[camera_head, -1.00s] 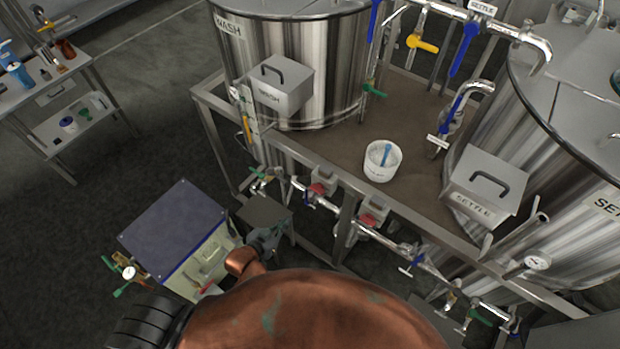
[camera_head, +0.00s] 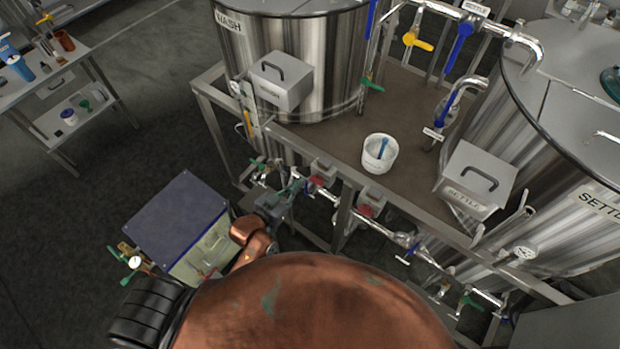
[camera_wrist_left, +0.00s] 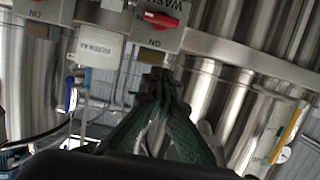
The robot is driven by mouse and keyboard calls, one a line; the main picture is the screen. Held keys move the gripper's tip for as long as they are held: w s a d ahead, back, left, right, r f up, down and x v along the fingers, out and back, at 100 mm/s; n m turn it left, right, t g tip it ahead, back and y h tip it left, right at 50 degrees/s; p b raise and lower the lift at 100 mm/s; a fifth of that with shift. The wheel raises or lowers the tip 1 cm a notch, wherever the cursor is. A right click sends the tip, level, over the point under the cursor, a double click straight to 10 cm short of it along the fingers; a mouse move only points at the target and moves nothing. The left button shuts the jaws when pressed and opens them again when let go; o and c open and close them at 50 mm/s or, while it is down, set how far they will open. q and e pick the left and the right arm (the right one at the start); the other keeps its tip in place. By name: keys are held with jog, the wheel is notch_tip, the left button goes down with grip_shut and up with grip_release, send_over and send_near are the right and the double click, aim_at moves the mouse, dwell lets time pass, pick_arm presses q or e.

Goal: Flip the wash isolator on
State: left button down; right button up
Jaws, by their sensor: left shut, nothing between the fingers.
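The wash isolator is a grey box with a red rotary handle (camera_wrist_left: 162,20) and lettering around it. In the left wrist view it is at the top centre, partly cut off by the frame edge. In the head view its box (camera_head: 322,169) sits on the frame rail below the wash tank (camera_head: 318,60). My left gripper (camera_wrist_left: 157,78) has green fingers, shut and empty. In the wrist view the fingertips are just below the isolator box in the picture; I cannot tell whether they touch it. In the head view the gripper (camera_head: 297,186) is beside the box's left side. My right gripper is not in view.
A similar red-handled isolator (camera_head: 368,206) is to the right on the rail. Pipes and valves (camera_head: 405,240) run below. A white bucket (camera_head: 380,155) stands on the platform. A blue-topped cabinet (camera_head: 178,215) is at the lower left. A pale labelled box (camera_wrist_left: 97,48) is near the fingers.

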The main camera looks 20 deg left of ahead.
pick_arm(q)
jog(key=p, duration=0.1)
send_over(317, 181)
jog(key=a, duration=0.2)
jog(key=shift+s+f, duration=0.35)
jog(key=shift+f, duration=0.5)
notch_tip(317, 181, down, 3)
jog(key=shift+s+a+r, duration=0.1)
jog(key=shift+s, duration=0.05)
jog(key=shift+f, duration=0.6)
